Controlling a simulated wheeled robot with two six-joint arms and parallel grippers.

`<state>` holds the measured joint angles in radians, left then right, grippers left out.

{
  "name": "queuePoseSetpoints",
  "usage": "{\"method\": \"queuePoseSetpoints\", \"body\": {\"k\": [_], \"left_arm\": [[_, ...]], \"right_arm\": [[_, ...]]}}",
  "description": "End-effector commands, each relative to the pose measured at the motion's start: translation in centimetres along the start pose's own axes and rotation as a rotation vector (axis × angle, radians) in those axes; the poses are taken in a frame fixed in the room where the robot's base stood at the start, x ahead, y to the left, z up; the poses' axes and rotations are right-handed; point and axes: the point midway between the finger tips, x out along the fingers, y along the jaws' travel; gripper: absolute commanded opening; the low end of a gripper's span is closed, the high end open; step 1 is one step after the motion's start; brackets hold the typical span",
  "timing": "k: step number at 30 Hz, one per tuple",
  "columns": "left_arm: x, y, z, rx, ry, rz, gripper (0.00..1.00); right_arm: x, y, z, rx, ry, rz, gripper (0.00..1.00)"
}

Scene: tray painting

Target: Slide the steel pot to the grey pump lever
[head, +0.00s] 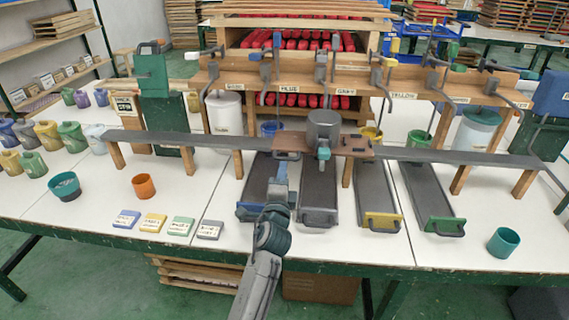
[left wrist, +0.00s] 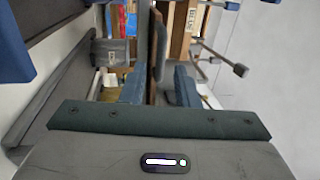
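The steel pot (head: 323,130) stands upright on a brown sliding board (head: 292,144) across the long dark rail (head: 440,156). A teal knob (head: 324,153) is at the board's front. The grey pump lever (head: 333,42) rises behind the pot, near the GREY label (head: 345,93). My left gripper (head: 281,172) is in front of and below the board's left part, left of the knob. In the left wrist view my left gripper (left wrist: 160,85) has its fingers apart, with no pot visible between them. I cannot tell whether it touches the board. My right gripper is not in view.
Long dark trays stand below the rail, including a yellow-ended one (head: 376,195) and a green-ended one (head: 432,200). An orange cup (head: 144,186), teal cups and several colour cards (head: 153,222) are on the white table. Wooden posts hold up the rail.

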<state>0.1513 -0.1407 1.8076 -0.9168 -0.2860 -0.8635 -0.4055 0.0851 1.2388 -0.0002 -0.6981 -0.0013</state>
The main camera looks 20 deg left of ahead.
Motion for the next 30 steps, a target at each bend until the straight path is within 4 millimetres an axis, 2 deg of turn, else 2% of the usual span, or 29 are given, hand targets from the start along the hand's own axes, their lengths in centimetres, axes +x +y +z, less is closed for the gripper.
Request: {"method": "queuePoseSetpoints", "body": {"k": [3,9,24,30], "left_arm": [[-2.3,0.1,0.0,-0.001,-0.001,0.001,0.28],[-4.3,0.1,0.0,0.000,0.000,0.001,0.28],[-4.7,0.0,0.0,0.000,0.000,-0.001,0.28],[-4.7,0.0,0.0,0.000,0.000,0.000,0.28]], "right_arm": [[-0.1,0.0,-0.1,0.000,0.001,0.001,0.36],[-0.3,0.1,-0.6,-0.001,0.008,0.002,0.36],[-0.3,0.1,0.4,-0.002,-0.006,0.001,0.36],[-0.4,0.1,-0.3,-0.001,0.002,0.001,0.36]]}}
